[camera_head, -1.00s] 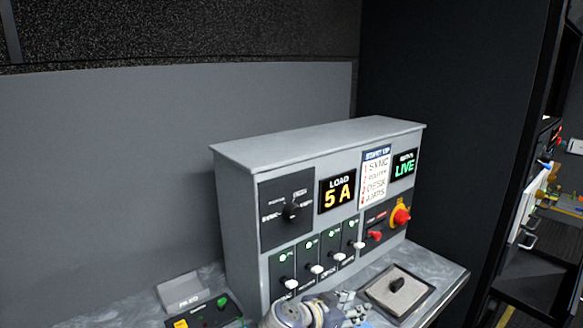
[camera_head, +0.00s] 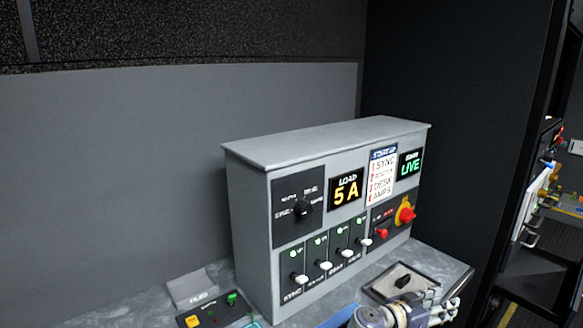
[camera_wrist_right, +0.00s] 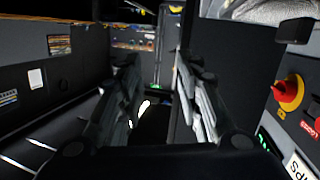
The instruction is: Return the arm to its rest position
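My right gripper (camera_head: 440,306) is at the bottom right of the head view, in front of the grey control panel (camera_head: 250,225) and beside the tray with a black knob. In the right wrist view its two fingers (camera_wrist_right: 155,95) stand apart with nothing between them. The panel's red knob on a yellow base (camera_wrist_right: 290,93) shows at the right of that view, clear of the fingers. My left gripper is in neither view.
The panel has a rotary selector (camera_head: 303,208), several white-tipped levers (camera_head: 326,266), a "5 A" display (camera_head: 346,191) and a "LIVE" display (camera_head: 410,165). A small button box (camera_head: 212,312) sits at the left on the counter. A dark wall (camera_head: 450,90) stands behind.

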